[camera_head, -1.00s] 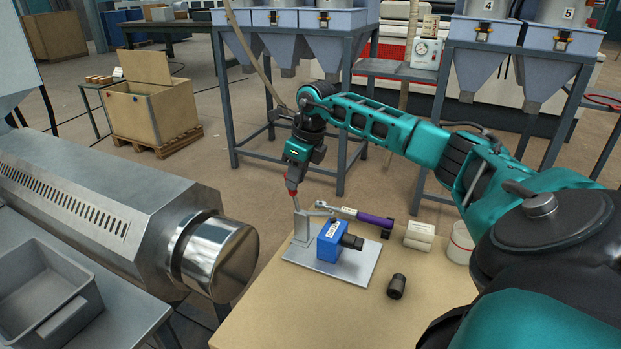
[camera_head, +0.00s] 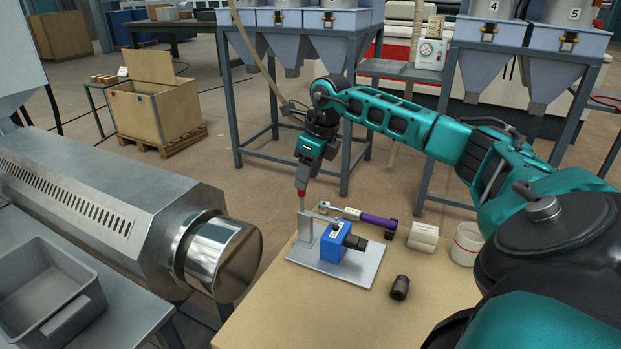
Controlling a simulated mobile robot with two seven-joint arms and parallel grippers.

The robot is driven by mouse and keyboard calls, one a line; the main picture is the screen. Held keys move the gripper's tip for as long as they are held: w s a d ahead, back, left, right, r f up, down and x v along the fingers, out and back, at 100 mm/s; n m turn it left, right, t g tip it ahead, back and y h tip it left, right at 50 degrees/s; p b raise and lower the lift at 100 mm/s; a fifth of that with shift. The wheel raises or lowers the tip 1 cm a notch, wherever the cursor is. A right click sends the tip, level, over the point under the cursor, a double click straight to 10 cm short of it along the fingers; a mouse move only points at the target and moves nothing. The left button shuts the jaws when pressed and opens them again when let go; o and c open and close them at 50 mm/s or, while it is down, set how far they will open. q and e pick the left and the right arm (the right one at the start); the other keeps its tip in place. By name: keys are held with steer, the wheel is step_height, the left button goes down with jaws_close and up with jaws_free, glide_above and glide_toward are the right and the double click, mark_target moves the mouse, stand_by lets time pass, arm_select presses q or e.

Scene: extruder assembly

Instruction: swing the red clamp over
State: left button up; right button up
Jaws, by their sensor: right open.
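The clamp stands on a metal base plate (camera_head: 363,273), with a grey upright bracket (camera_head: 306,238) at its left. Its red grip (camera_head: 301,193) tops a thin grey rod that stands about upright. A thin metal arm runs from the bracket toward the blue block (camera_head: 333,242), close over its top; contact is too small to tell. A black cylinder sticks out of the block's right side. My right gripper (camera_head: 303,184) points down at the red grip from above, at or against it; its fingers are too small to make out. My left gripper is out of view.
A tool with a purple handle (camera_head: 378,220) lies behind the block. White rolls (camera_head: 423,236), a white tub (camera_head: 466,243) and a black cylindrical part (camera_head: 400,288) stand on the tan table (camera_head: 300,320). A large steel barrel (camera_head: 222,258) is close at the left.

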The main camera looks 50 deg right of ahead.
steer(key=shift+w+v, duration=0.2)
steer(key=shift+v, duration=0.65)
steer(key=shift+w+v, duration=0.15)
steer(key=shift+v, duration=0.65)
steer(key=shift+w+v, duration=0.2)
steer(key=shift+v, duration=0.65)
steer(key=shift+a+r, duration=0.15)
steer(key=shift+r, duration=0.05)
steer(key=a+v, duration=0.1)
steer(key=v, duration=1.1)
steer(key=shift+s+d+r, duration=0.2)
steer(key=shift+d+r, duration=0.15)
steer(key=shift+d, duration=0.15)
